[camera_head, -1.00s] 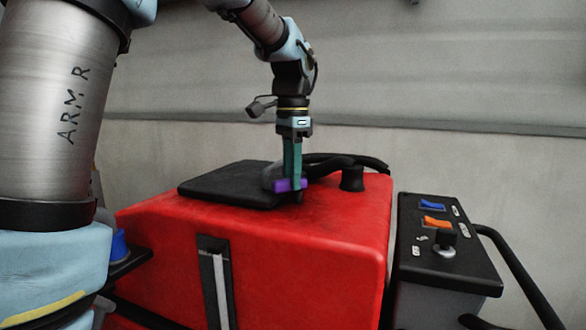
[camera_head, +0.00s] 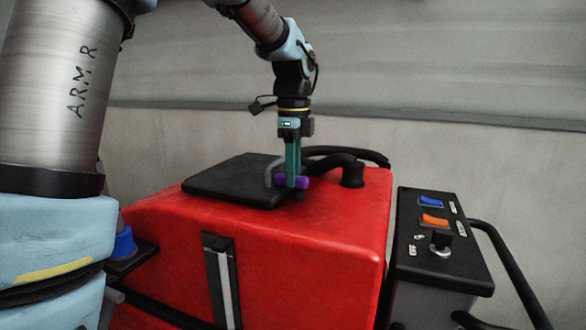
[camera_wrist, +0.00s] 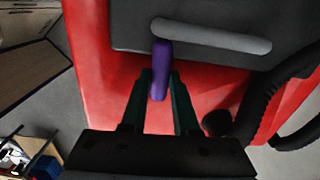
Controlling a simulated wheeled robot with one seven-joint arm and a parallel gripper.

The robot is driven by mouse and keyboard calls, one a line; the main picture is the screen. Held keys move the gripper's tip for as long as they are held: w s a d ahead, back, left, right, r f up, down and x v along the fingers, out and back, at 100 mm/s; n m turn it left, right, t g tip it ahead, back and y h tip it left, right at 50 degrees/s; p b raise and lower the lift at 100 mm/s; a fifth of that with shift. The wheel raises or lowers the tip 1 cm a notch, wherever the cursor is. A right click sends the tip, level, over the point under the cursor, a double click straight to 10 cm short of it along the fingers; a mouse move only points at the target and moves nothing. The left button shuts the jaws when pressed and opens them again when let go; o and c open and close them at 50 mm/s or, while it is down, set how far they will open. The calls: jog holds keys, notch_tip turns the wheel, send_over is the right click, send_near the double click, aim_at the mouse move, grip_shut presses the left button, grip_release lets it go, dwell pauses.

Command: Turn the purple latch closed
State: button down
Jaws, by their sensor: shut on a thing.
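The purple latch (camera_head: 307,182) is a short rounded bar at the front right edge of the black lid (camera_head: 228,182) on the red tank (camera_head: 300,231). In the wrist view the latch (camera_wrist: 160,68) has one end over the lid edge near the grey handle (camera_wrist: 210,35) and the other over the red top. My gripper (camera_head: 291,186) points straight down and its green fingers are shut on the latch. In the wrist view the fingers (camera_wrist: 162,77) stand on either side of it. The latch's pivot is not clearly visible.
Black hoses (camera_head: 345,155) and a round black port (camera_head: 352,175) lie just right of and behind my gripper. A black control panel (camera_head: 442,240) with blue and orange switches stands right of the tank.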

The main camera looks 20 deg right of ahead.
jog(key=shift+d+m, duration=0.1)
jog(key=shift+m, duration=0.3)
jog(key=c, duration=0.7)
grip_release()
jog(key=shift+o, duration=0.2)
jog(key=shift+r, duration=0.1)
notch_tip(320, 180, up, 11)
jog(key=b, duration=0.1)
jog(key=shift+f+b, duration=0.2)
jog(key=shift+b, duration=0.1)
